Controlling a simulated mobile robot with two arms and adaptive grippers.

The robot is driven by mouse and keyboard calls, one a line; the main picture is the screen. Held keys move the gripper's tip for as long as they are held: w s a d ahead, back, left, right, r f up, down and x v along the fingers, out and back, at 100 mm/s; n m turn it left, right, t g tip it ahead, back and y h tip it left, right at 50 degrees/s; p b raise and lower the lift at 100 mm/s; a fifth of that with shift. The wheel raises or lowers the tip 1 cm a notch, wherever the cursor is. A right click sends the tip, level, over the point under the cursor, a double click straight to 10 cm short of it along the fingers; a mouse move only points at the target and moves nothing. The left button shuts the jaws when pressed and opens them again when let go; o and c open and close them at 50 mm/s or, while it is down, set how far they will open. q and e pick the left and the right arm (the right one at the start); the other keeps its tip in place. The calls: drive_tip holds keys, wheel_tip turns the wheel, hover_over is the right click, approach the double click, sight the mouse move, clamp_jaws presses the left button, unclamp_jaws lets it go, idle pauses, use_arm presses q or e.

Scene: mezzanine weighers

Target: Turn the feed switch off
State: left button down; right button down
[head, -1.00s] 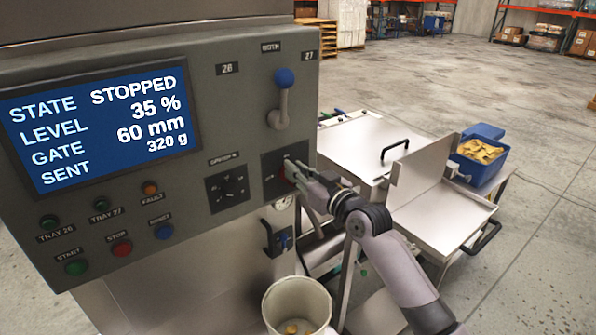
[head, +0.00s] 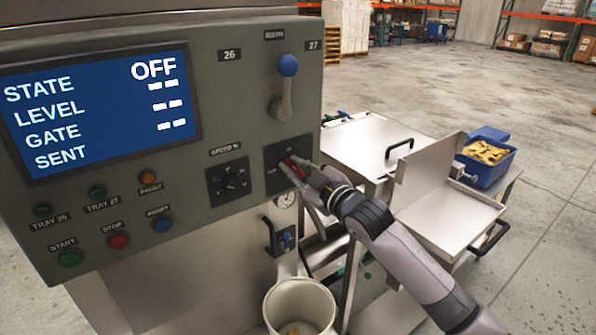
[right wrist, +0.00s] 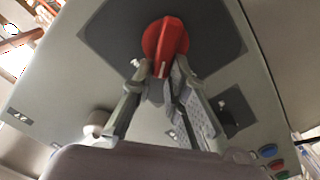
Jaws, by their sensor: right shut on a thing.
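The feed switch (right wrist: 165,42) is a red rotary knob on a dark square plate of the grey control panel (head: 215,85). In the head view the knob (head: 291,166) is partly covered by my right gripper (head: 297,170). My right gripper, seen in the right wrist view (right wrist: 160,78), is shut on the red knob with a finger on each side of its lower end. The panel's screen (head: 95,112) reads STATE OFF, with dashes for level, gate and sent. My left gripper is not in view.
A lever with a blue ball (head: 288,66) stands above the switch. A speed dial (head: 229,184) sits to its left, with several push buttons further left. A white bucket (head: 300,308) stands below. Steel trays (head: 375,140) and a blue bin (head: 490,180) are at right.

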drive_tip(key=n, duration=0.3)
drive_tip(key=f+n, duration=0.1)
drive_tip(key=n, duration=0.3)
drive_tip(key=f+n, duration=0.1)
drive_tip(key=n, duration=0.2)
drive_tip(key=shift+s+a, duration=0.3)
drive_tip(key=shift+a, duration=0.1)
drive_tip(key=shift+f+n, duration=0.1)
drive_tip(key=shift+n, duration=0.3)
drive_tip(key=c, duration=1.6)
unclamp_jaws()
drive_tip(key=shift+o, duration=0.2)
drive_tip(key=shift+d, duration=0.1)
drive_tip(key=v, duration=1.2)
